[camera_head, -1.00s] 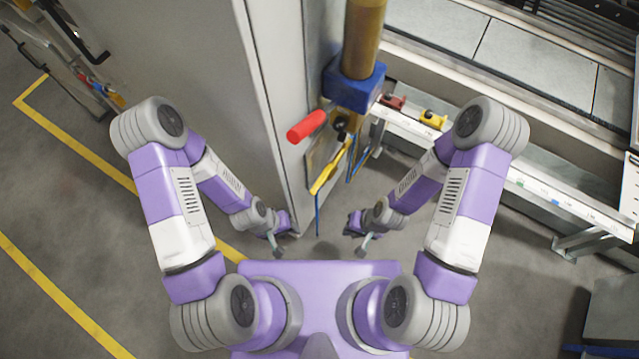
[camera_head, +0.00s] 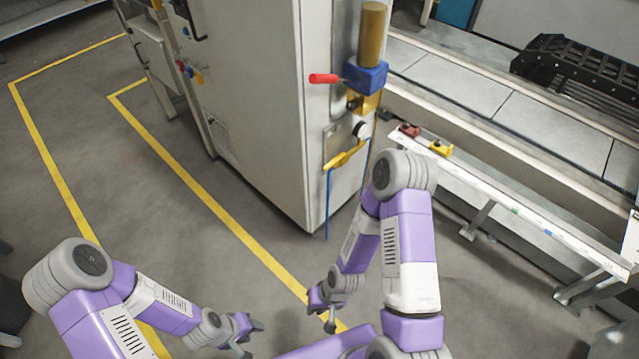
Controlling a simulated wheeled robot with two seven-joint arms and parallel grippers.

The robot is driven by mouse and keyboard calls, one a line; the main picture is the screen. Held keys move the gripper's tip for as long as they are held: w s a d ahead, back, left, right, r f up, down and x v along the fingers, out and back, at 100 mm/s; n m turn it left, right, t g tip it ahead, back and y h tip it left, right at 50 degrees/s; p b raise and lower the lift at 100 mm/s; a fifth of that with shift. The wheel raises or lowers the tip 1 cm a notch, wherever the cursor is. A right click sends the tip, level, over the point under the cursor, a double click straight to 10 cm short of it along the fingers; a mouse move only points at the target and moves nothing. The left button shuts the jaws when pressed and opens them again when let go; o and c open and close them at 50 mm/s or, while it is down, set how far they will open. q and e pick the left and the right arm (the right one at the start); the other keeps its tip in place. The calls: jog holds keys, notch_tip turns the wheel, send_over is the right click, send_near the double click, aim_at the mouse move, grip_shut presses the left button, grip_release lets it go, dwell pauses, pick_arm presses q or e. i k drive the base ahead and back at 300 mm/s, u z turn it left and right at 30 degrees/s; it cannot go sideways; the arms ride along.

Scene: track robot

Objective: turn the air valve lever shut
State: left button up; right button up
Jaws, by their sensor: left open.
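I cannot tell for certain which lever is the air valve's. My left gripper (camera_head: 252,338) is open and empty, low and well apart from both levers. My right gripper (camera_head: 322,311) is below the cabinet, touching neither lever; its jaw opening is unclear.
The grey cabinet (camera_head: 255,110) stands ahead. A white-edged rail (camera_head: 530,205) with small red (camera_head: 409,130) and yellow (camera_head: 440,148) parts runs along the right. Yellow floor lines (camera_head: 215,205) cross the left. The floor left of the cabinet is clear.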

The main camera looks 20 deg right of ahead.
aim_at(330, 164)
jog(key=z, duration=0.5)
jog(key=i, duration=0.5)
jog(key=z, duration=0.35)
